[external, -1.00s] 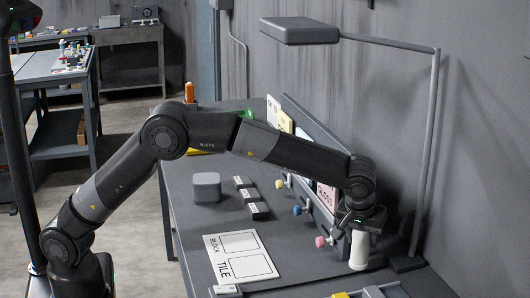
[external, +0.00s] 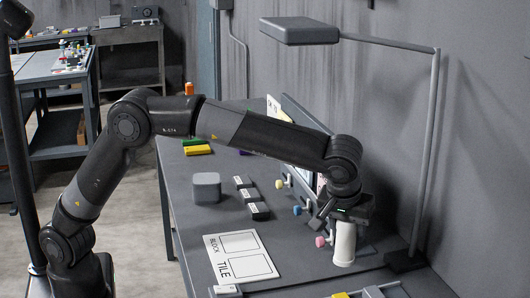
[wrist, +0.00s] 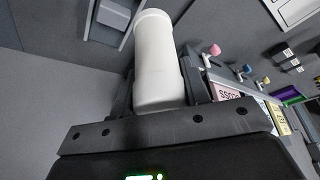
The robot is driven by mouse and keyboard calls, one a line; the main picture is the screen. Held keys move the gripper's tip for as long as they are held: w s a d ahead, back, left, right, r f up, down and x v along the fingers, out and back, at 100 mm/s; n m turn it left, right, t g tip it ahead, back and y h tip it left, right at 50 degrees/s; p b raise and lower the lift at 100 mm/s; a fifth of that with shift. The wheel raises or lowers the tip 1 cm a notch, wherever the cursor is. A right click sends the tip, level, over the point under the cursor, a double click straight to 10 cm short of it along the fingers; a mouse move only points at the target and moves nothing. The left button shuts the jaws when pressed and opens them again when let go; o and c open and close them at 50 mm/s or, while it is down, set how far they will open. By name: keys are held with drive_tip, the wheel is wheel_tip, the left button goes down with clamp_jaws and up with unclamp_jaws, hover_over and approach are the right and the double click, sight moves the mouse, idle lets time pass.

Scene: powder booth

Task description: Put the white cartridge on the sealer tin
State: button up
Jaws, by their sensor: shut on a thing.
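The white cartridge (external: 344,244) is a plain upright cylinder near the right side of the grey bench, below my gripper (external: 346,212). In the wrist view the cartridge (wrist: 157,62) sits between the two dark fingers of my gripper (wrist: 160,88), which is shut on it. Its lower end is close to the bench; I cannot tell whether it touches. I cannot pick out the sealer tin for sure in either view.
A grey rounded block (external: 206,188) and several small dark blocks (external: 258,211) stand on the bench. A white BLOCK/TILE sheet (external: 240,256) lies in front. A pink-knobbed peg (external: 320,241) is close left of the cartridge. A lamp post (external: 428,150) stands right.

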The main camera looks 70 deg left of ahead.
wheel_tip(320, 180, up, 12)
drive_tip(key=shift+f, duration=0.1)
drive_tip(key=s+a+n+g+y, duration=0.15)
drive_tip(key=a+n, duration=0.25)
drive_tip(key=a, duration=1)
drive_tip(key=s+a+n+g, duration=0.1)
drive_tip(key=s+a+n, duration=0.25)
drive_tip(key=a, duration=1.15)
drive_tip(key=s+a+n+g+h, duration=0.15)
drive_tip(key=s+a+n, duration=0.25)
drive_tip(key=s+a, duration=0.45)
drive_tip(key=s+a+n+g, duration=0.2)
drive_tip(key=s+a+n, duration=0.35)
drive_tip(key=a, duration=0.55)
drive_tip(key=a+f, duration=0.4)
drive_tip(key=f, duration=0.1)
drive_tip(key=s+a+f, duration=0.1)
drive_tip(key=a+f, duration=0.3)
drive_tip(key=f, duration=0.1)
drive_tip(key=a+f, duration=0.4)
drive_tip(key=f, duration=0.2)
drive_tip(key=shift+s+f, duration=0.1)
drive_tip(key=shift+s, duration=0.3)
